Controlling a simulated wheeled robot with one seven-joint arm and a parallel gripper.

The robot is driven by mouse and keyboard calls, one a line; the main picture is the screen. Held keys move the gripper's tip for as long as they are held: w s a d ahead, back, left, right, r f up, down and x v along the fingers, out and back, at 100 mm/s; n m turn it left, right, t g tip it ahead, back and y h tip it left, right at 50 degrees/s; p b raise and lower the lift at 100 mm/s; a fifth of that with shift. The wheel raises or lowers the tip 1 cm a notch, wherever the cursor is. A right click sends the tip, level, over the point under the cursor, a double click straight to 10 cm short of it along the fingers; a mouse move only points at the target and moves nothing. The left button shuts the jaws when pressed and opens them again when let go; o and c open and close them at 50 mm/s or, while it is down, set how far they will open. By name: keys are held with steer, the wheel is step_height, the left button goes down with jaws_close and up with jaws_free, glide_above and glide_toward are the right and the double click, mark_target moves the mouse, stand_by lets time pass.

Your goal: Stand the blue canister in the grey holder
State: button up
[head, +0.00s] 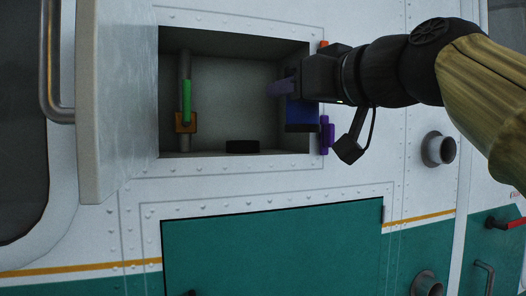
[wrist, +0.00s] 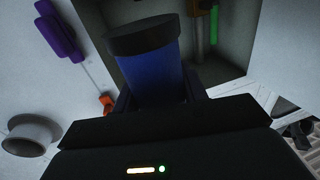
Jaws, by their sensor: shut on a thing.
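The blue canister (head: 302,111) is upright in my gripper (head: 285,90), at the right side of the open wall compartment, with its dark end down. In the wrist view the canister (wrist: 152,78) sits between the two fingers of my gripper (wrist: 158,93), its black end cap toward the compartment. The gripper is shut on it. A low, dark round piece (head: 242,147) stands on the compartment floor, left of the canister and lower. It may be the grey holder, but it looks nearly black and its opening cannot be made out.
The compartment (head: 232,100) has a vertical pipe with a green lever (head: 187,100) and orange block (head: 185,123) at left. Its door (head: 120,100) stands open at left. A purple fitting (head: 327,135) is on the wall at the right edge. The compartment's middle is clear.

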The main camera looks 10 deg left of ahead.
steer(key=shift+s+a+r, duration=0.15)
steer(key=shift+s+a, duration=0.05)
steer(key=shift+s, duration=0.1)
steer(key=p, duration=1.2)
glide_above(236, 147)
steer(key=w, duration=0.5)
steer(key=shift+s+a, duration=0.25)
steer(key=shift+a, duration=0.25)
steer(key=shift+w+f, duration=0.1)
steer(key=shift+f, duration=0.2)
steer(key=shift+f+b, duration=0.75)
steer(key=shift+f, duration=0.8)
steer(key=shift+f, duration=0.2)
